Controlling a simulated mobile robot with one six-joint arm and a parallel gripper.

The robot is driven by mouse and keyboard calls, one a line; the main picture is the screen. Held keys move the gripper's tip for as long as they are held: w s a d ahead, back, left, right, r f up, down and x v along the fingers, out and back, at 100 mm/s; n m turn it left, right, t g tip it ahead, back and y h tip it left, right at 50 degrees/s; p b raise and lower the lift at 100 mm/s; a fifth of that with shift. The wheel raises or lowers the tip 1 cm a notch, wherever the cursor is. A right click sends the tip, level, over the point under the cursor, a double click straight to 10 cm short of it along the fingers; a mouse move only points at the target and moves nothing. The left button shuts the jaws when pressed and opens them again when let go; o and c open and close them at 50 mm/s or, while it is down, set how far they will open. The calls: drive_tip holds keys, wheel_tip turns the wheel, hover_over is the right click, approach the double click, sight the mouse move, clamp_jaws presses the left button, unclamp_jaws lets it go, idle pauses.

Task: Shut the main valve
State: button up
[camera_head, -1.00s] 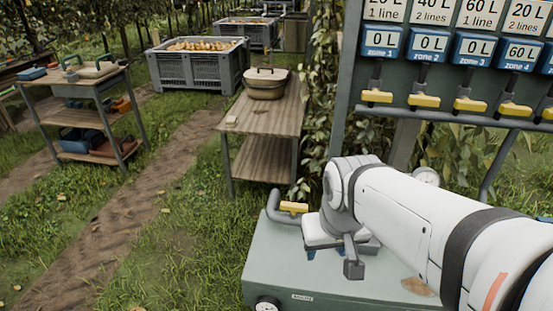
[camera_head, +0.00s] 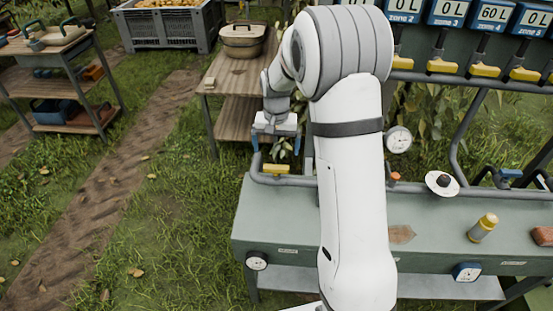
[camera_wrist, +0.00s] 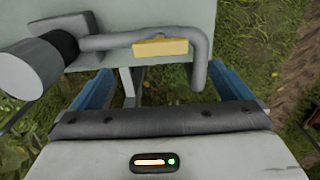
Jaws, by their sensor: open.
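A valve with a yellow handle (camera_head: 275,169) sits on the grey pipe (camera_head: 325,182) at the left end of the green bench. No label naming it as the main valve is readable. The yellow handle (camera_wrist: 160,47) also shows in the wrist view, lying along the pipe. My gripper (camera_head: 276,148) points down above and close to this handle. Its blue fingers are apart and empty, and in the wrist view the gripper (camera_wrist: 165,88) has the handle beyond the fingertips, between their lines. I see no contact.
A gauge (camera_head: 398,139), a black knob on a white disc (camera_head: 443,183) and a blue-handled valve (camera_head: 508,175) stand along the bench (camera_head: 350,222). A yellow-capped bottle (camera_head: 483,228) is on it. Yellow zone valves (camera_head: 442,66) hang behind. A wooden table (camera_head: 228,75) is close behind my gripper.

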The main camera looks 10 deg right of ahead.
sight(276, 167)
wheel_tip(276, 167, down, 8)
drive_tip(key=shift+w+p, duration=0.1)
drive_tip(key=shift+p, duration=0.35)
drive_tip(key=c, duration=1)
